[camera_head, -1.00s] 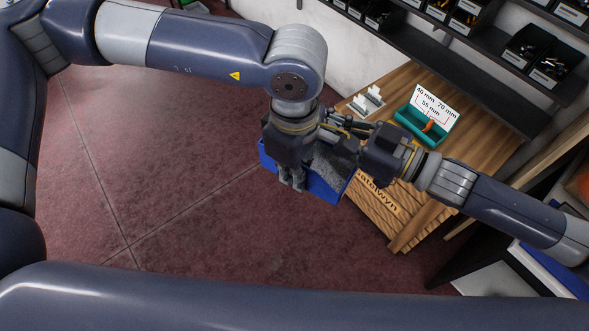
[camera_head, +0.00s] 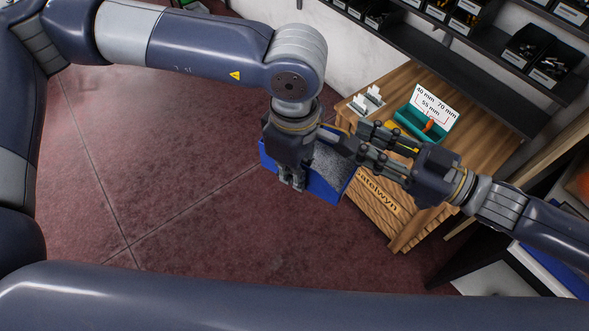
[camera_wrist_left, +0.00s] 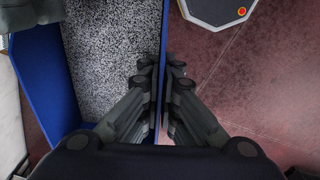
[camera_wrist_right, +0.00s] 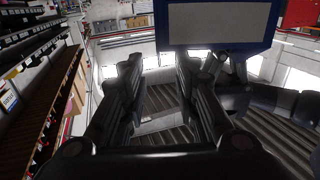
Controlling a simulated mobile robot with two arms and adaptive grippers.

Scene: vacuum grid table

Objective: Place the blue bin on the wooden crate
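The blue bin (camera_head: 325,188) with a speckled grey inside hangs at the left end of the wooden crate (camera_head: 395,218), overlapping its edge in the head view. My left gripper (camera_head: 291,181) points down over the bin's near left side. In the left wrist view its fingers straddle the bin's blue wall (camera_wrist_left: 160,100) and close on it. My right gripper (camera_head: 356,139) is open and empty, to the right of the bin, above the crate. In the right wrist view a blue face with a pale panel (camera_wrist_right: 218,25), apparently the bin, is beyond the spread fingers.
On the crate top stand a teal tray (camera_head: 408,124) with an orange item, a white card (camera_head: 437,104) and small white pieces (camera_head: 367,100). Dark shelves with black bins (camera_head: 535,50) are behind. Open reddish floor (camera_head: 150,170) lies left.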

